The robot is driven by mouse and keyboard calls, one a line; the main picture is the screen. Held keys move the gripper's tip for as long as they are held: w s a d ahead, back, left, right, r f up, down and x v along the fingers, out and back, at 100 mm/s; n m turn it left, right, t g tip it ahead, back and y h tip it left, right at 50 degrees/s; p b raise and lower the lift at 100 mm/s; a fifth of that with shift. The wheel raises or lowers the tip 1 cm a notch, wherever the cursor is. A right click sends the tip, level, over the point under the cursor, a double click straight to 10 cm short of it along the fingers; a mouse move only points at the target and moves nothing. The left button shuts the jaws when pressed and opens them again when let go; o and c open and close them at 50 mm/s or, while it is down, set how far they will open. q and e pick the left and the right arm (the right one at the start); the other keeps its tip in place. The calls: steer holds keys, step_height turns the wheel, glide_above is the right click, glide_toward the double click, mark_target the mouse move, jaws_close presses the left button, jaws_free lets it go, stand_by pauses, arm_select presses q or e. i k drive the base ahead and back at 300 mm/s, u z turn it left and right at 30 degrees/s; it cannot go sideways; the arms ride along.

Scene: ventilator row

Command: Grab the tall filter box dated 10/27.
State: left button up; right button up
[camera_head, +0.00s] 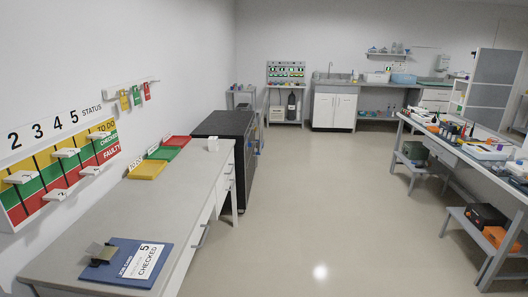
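I cannot make out a filter box dated 10/27; no such date is legible in the head view. Neither of my grippers is in view.
The left counter (185,207) bears a blue job card board (125,262) marked 5 CHECKED and yellow (148,170), green and red trays. A status board (60,175) hangs left. A black cabinet (240,130) stands beyond. A cluttered bench (470,160) stands right. The middle floor is clear.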

mark_target(213, 141)
steer(key=z, duration=0.35)
steer(key=i, duration=1.95)
steer(key=u, duration=0.4)
steer(key=i, duration=1.6)
steer(key=u, duration=1.1)
